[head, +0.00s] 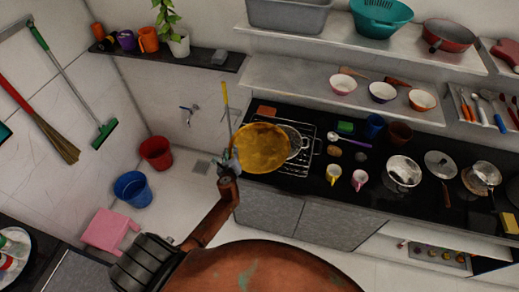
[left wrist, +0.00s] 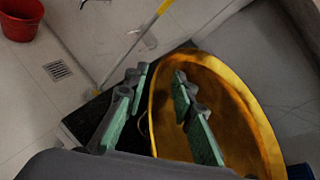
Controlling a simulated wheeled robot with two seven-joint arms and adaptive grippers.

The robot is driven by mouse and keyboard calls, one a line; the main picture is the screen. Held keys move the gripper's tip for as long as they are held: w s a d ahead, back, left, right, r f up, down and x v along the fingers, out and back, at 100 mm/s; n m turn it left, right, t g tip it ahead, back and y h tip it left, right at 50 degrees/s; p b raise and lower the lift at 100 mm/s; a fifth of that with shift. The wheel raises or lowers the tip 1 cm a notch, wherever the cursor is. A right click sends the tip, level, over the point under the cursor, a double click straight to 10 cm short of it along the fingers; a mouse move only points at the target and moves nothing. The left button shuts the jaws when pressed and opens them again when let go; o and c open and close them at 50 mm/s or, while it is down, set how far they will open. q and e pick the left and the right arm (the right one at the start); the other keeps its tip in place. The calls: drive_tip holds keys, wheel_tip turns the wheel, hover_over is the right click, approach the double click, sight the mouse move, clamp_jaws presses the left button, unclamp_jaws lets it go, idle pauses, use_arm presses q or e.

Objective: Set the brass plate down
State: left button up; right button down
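The brass plate (head: 262,150) is a round, golden dish at the left end of the black counter, overlapping a wire rack in the head view. My left gripper (head: 228,168) is at its left edge. In the left wrist view, the plate (left wrist: 235,110) shows its hollow face, with its near rim running between the two green-padded fingers of my left gripper (left wrist: 155,85). The fingers are apart, with a gap around the rim. Whether the plate's underside touches the counter is hidden. My right gripper is not in view.
The black counter (head: 345,210) holds a wire rack (head: 308,152), cups (head: 333,174) and pots (head: 403,172) to the right. A yellow-handled stick (head: 226,100) stands behind the plate. Red (head: 156,152) and blue (head: 133,188) buckets and a pink stool (head: 105,230) are on the floor at left.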

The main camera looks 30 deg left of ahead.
use_arm(q)
drive_tip(key=shift+w+a+f, duration=0.1)
drive_tip(key=shift+w, duration=0.05)
drive_tip(key=shift+c, duration=0.7)
clamp_jaws()
